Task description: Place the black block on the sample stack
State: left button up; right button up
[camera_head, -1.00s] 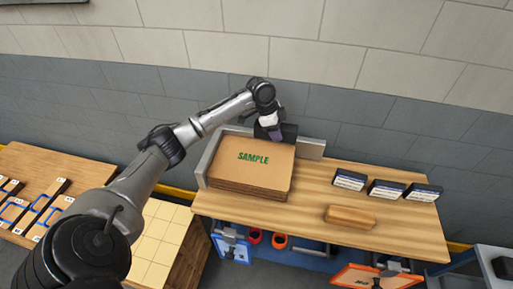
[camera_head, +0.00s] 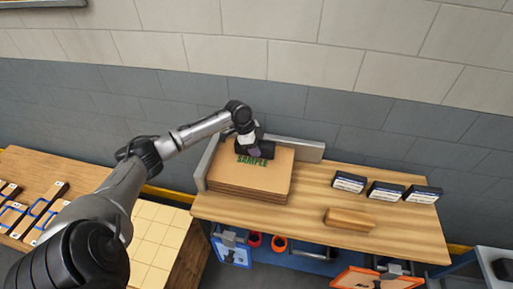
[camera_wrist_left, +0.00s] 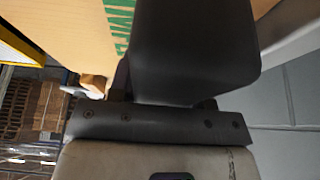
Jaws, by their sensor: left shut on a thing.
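The sample stack (camera_head: 240,182) is a pile of flat brown boards with green SAMPLE lettering, at the left end of the wooden bench. My left gripper (camera_head: 252,148) is over the back part of the stack, just behind the lettering. It is shut on the black block (camera_head: 266,148), which is partly hidden by the gripper in the head view. In the left wrist view the black block (camera_wrist_left: 195,50) fills the middle, beside the brown board with green letters (camera_wrist_left: 75,30). I cannot tell whether the block touches the top board. My right gripper is not in view.
A grey metal fence (camera_head: 297,148) runs behind and left of the stack. Three black boxes with white labels (camera_head: 385,189) stand at the bench's right. A small wooden block (camera_head: 349,217) lies near the front edge. The bench (camera_head: 320,185) is bare between stack and boxes.

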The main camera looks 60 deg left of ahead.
pick_arm(q)
jog(key=shift+f, duration=0.25)
jog(key=o, duration=1.2)
jog(key=v, duration=1.2)
jog(key=shift+a+r, duration=0.1)
